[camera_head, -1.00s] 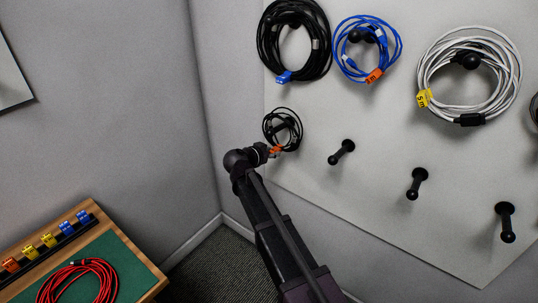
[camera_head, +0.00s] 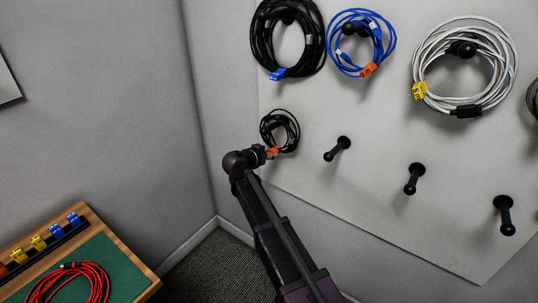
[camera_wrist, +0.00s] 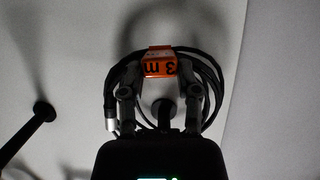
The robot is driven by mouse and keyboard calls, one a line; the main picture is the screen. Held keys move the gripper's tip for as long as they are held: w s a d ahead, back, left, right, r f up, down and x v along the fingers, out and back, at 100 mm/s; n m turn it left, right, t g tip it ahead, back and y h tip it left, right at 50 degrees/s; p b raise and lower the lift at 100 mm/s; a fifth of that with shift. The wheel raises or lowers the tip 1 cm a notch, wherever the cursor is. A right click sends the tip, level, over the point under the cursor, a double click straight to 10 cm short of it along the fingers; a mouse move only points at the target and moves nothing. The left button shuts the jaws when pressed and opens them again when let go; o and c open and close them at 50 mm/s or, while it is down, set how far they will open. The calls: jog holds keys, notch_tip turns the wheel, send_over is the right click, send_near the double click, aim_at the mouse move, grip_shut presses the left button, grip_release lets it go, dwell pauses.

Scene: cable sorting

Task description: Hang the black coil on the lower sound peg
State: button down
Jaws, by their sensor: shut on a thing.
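The small black coil (camera_head: 292,119) with an orange tag (camera_head: 272,153) is at the lower left of the pale wall board. My gripper (camera_head: 266,153) is shut on it from below. In the wrist view the coil (camera_wrist: 207,77) arches between my two fingers (camera_wrist: 160,102), with its orange "3 m" tag (camera_wrist: 160,62) at the top. A dark round peg end (camera_wrist: 165,110) shows inside the loop. I cannot tell whether the coil is around that peg or only in front of it. A lower-row black peg (camera_head: 337,149) is bare, right of the coil.
Two more bare pegs (camera_head: 414,179) (camera_head: 504,215) continue the lower row to the right. Above hang a large black coil (camera_head: 259,45), a blue coil (camera_head: 335,50) and a white coil (camera_head: 424,65). A red coil (camera_head: 98,275) lies on a green-topped table (camera_head: 122,276) at lower left.

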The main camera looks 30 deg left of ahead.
jog(key=shift+s+f, duration=0.1)
jog(key=shift+f, duration=0.05)
jog(key=shift+c, duration=1.3)
grip_release()
jog(key=shift+f, duration=0.1)
jog(key=shift+r, duration=0.3)
notch_tip(320, 180, up, 2)
jog(key=p, duration=0.2)
jog(key=shift+s+a+r+p, duration=0.1)
jog(key=shift+s+p, duration=0.05)
jog(key=shift+p, duration=0.2)
jog(key=s+a+r+p, duration=0.1)
jog(key=s, duration=0.8)
jog(key=s+a+r+p, duration=0.1)
jog(key=s+r, duration=0.1)
jog(key=s, duration=0.7)
jog(key=w+d+r+p, duration=0.1)
jog(key=w+d, duration=0.1)
jog(key=d, duration=0.9)
jog(key=w+d+r+p, duration=0.1)
jog(key=w+d+p, duration=0.1)
jog(key=d, duration=1)
jog(key=shift+w+r, duration=0.15)
jog(key=shift+w, duration=0.2)
